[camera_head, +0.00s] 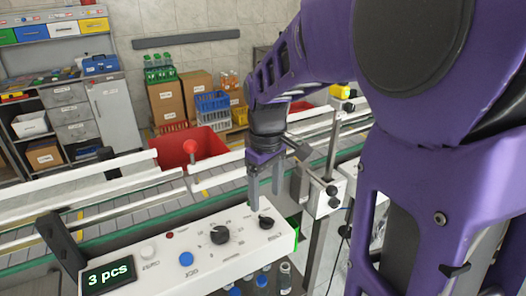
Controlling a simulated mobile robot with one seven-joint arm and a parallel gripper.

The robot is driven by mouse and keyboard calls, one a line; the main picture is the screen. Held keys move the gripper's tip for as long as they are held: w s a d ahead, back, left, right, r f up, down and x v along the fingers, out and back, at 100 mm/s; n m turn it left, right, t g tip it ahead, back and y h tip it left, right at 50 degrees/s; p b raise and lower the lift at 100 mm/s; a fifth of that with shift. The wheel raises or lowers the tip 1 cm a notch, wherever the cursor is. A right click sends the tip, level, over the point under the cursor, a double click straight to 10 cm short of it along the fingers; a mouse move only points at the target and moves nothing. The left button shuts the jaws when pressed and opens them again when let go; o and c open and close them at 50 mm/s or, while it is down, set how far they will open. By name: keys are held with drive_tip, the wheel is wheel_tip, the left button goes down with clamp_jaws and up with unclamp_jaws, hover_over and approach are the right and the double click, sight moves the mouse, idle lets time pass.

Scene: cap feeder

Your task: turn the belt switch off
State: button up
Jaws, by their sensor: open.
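A white control panel (150,262) stands in the lower middle of the head view. At its right end is a small black knob (266,223) with a label that is too small to read surely; it appears to be the belt switch. My gripper (265,199) points down, open and empty, with its two grey fingers just above or behind this knob. I cannot tell whether the fingertips touch the panel. The knob's exact setting is hard to make out.
The conveyor belt (130,221) with white rails runs behind. A red bin (185,150) stands beyond it.

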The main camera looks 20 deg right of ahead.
sight(265, 217)
wheel_tip(265, 217, up, 11)
drive_tip(key=p, duration=0.1)
drive_tip(key=shift+f, duration=0.2)
drive_tip(key=shift+w, duration=0.1)
